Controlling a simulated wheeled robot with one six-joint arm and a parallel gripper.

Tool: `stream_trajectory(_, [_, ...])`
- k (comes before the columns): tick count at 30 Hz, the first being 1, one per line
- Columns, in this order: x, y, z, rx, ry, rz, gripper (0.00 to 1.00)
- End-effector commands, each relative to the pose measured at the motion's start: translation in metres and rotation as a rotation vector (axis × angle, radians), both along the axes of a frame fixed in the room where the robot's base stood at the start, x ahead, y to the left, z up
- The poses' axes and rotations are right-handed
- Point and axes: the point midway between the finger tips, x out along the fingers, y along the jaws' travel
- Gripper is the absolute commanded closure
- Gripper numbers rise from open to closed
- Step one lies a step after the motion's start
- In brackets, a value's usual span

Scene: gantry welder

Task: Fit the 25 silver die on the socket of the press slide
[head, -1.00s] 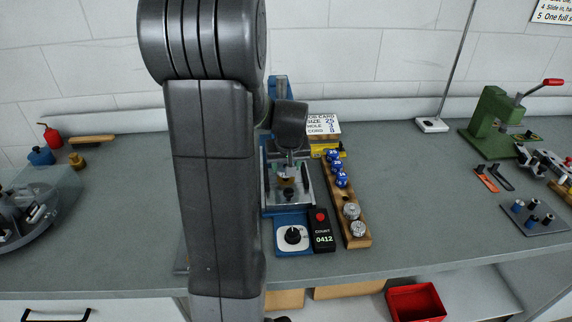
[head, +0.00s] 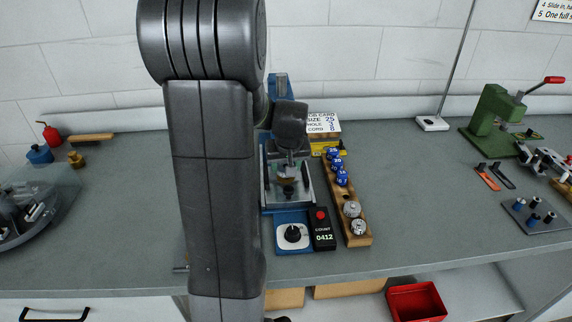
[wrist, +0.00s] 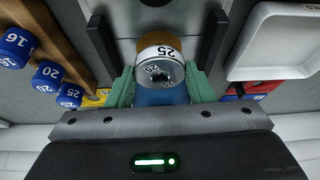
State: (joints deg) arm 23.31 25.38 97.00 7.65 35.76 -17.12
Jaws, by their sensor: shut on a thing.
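In the wrist view my gripper (wrist: 160,88) is shut on a silver die (wrist: 160,68). The die has a pale band marked 25 and a hole in its end face, and sits between green finger pads. In the head view my gripper (head: 288,172) is over the bed of the blue press (head: 283,215), and my arm hides the press's left side. A dark round part (wrist: 155,3) shows at the top edge of the wrist view, beyond the die and apart from it in the picture. I cannot tell whether it is the slide socket.
Two dark upright bars (wrist: 103,45) flank the die. A wooden rack (head: 356,241) right of the press holds blue dies (head: 341,179) and silver dies (head: 351,209). A counter box (head: 322,234) stands in front. A white tray (wrist: 236,73) lies right in the wrist view.

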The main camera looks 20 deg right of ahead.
Motion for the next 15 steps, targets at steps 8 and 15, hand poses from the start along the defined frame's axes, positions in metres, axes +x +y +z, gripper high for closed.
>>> stream_trajectory(8, [0.0,0.0,-0.006,0.0,-0.001,0.0,0.88])
stream_trajectory(15, [0.0,0.0,-0.012,0.0,-0.001,0.0,0.88])
